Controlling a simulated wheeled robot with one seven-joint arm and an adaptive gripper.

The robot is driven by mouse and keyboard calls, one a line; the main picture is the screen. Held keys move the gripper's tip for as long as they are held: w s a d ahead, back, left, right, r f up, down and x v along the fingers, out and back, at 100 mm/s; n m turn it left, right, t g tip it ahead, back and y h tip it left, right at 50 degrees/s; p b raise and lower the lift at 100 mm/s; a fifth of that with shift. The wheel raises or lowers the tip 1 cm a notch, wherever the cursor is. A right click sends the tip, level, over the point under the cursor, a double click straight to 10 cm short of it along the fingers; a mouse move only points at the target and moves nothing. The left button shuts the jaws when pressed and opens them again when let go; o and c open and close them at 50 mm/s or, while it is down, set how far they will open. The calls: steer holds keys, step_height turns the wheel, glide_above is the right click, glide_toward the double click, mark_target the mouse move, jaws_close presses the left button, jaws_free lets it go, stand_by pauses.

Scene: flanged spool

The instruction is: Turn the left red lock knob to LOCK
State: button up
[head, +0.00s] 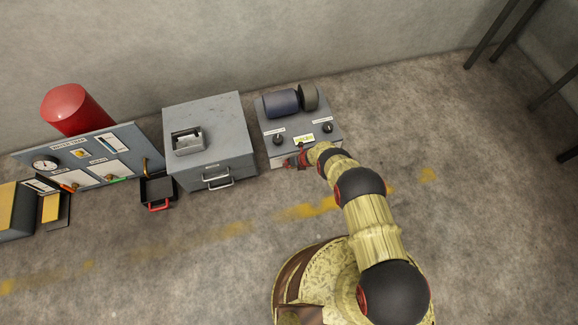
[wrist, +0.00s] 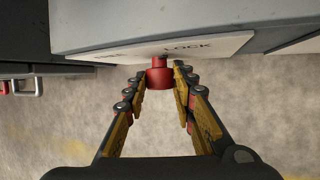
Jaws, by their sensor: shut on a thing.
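The red lock knob (wrist: 159,77) is in the upper middle of the wrist view, in front of a pale label plate (wrist: 215,46). "LOCK" is readable right of the knob; the word to its left is partly unclear. The knob's narrow red stub points up the picture, between the two words. My gripper (wrist: 161,82) is shut on the knob, one fingertip on each side. In the head view my gripper (head: 295,161) is at the lower left front of the grey spool unit (head: 265,119) and covers most of the knob. The dark blue spool (head: 281,103) lies on top.
A grey cabinet with a handle (head: 217,180) stands left. Further left are a black bin (head: 157,192), a gauge panel (head: 62,157) and a red cylinder (head: 75,109).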

stand_by(0.4)
steer(key=o, duration=1.2)
steer(key=shift+c, duration=0.2)
steer(key=v, duration=1.2)
